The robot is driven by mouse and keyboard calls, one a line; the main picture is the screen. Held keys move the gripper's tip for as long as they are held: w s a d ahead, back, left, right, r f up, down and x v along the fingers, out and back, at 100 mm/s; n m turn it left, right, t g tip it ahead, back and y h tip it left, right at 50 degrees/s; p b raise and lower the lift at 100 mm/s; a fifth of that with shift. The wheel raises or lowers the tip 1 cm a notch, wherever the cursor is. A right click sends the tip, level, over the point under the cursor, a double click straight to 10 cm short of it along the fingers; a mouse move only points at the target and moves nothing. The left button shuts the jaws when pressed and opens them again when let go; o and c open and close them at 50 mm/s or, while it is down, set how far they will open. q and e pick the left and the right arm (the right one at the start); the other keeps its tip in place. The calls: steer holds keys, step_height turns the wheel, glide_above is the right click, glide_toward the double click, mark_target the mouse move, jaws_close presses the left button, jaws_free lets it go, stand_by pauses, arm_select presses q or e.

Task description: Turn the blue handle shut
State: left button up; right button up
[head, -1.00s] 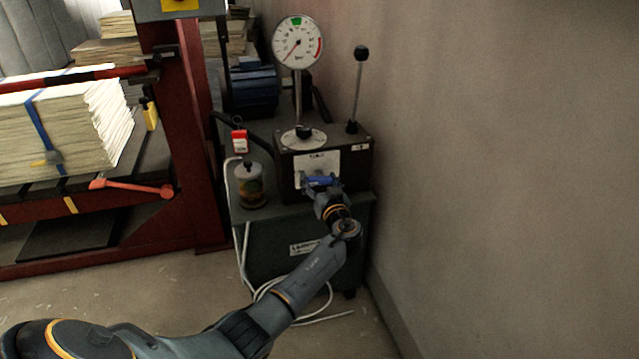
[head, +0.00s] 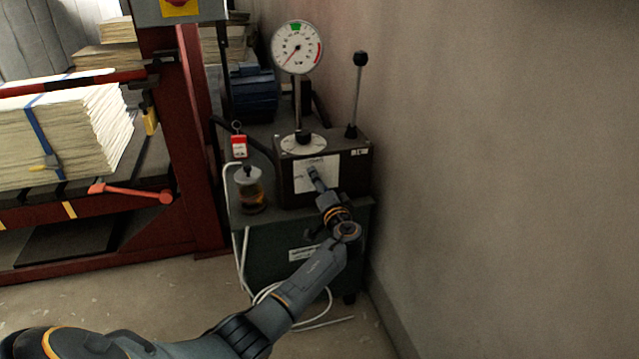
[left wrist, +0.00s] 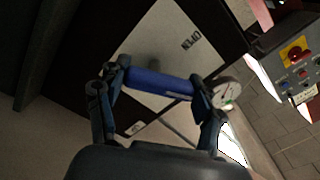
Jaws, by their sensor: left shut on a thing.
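The blue handle (left wrist: 160,82) is a short bar in front of a white plate (left wrist: 190,38) marked "OPEN" in the left wrist view. My left gripper (left wrist: 157,84) is shut on the handle, with one finger at each end of it. In the head view my left gripper (head: 316,181) is at the front of the dark control box (head: 348,181), seen nearly edge-on. It hides the handle there. The white plate also shows in the head view (head: 301,181). My right gripper is not in view.
The box carries a round gauge (head: 297,47) on a post and a black-knobbed lever (head: 358,85). A jar (head: 249,190) stands to its left. The wall (head: 500,170) is close on the right. A red press frame (head: 195,150) with stacked paper stands left.

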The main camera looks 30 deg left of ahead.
arm_select(q)
steer(key=shift+r+m, duration=0.1)
steer(key=shift+m, duration=0.8)
steer(key=shift+w+d+m+p, duration=0.1)
steer(key=shift+m+p, duration=0.7)
steer(key=shift+m, duration=0.8)
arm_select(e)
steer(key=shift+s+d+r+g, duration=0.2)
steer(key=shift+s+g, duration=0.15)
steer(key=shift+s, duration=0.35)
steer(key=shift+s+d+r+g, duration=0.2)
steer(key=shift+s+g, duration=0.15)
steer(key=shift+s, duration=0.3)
arm_select(q)
steer(key=shift+m, duration=0.3)
steer(key=o, duration=1.2)
steer(key=shift+c, duration=0.2)
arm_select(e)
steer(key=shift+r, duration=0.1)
arm_select(q)
steer(key=v, duration=1.2)
